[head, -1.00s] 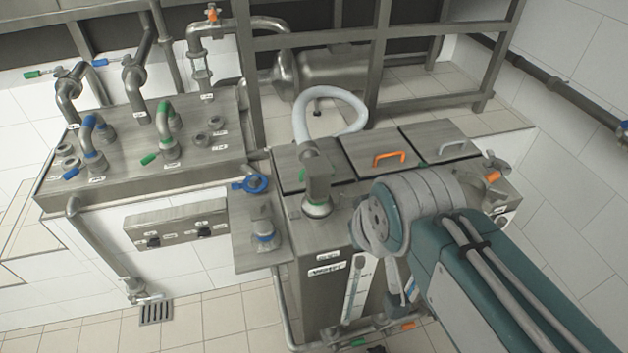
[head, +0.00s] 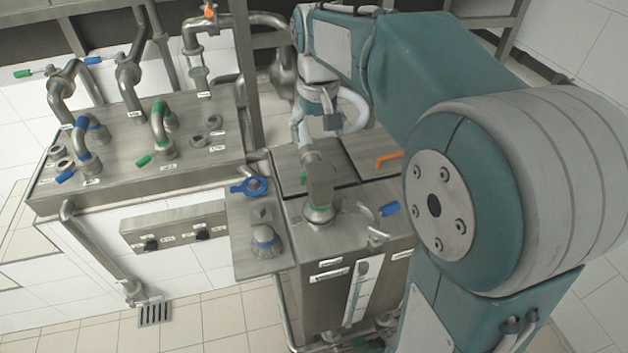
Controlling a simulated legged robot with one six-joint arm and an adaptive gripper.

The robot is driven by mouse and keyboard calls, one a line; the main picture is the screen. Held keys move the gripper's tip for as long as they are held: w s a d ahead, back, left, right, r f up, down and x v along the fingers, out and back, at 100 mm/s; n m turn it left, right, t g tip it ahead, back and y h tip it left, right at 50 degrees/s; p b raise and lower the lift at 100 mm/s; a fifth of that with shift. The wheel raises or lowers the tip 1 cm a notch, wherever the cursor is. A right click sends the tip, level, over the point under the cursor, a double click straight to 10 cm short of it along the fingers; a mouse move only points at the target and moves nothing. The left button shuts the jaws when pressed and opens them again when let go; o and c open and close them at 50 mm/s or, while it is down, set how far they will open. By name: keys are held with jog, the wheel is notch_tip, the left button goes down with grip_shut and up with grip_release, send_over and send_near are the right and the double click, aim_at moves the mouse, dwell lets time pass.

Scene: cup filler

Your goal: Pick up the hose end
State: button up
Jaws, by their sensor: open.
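The white hose (head: 353,108) loops above the back of the steel tank. Its metal end piece (head: 320,185) stands upright on a green-ringed port on the tank top. My gripper (head: 315,132) is open and points down, just above and behind the end piece, by the hose loop. The gripper overlaps part of the hose, and I cannot tell whether they touch. The fingers are small and partly hidden.
The steel tank (head: 325,243) has lids, one with an orange handle (head: 388,160). A blue handle (head: 390,209) is at its right. A side shelf holds a blue-ringed fitting (head: 265,243). The left bench (head: 120,168) carries several pipes and valves. My arm covers the right side.

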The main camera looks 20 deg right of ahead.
aim_at(318, 166)
jog(key=shift+w+f, duration=0.2)
jog(key=shift+w, duration=0.1)
notch_tip(318, 166, down, 11)
jog(key=shift+s+d+r, duration=0.1)
jog(key=shift+d+r, duration=0.05)
jog(key=shift+r, duration=0.05)
jog(key=c, duration=1.3)
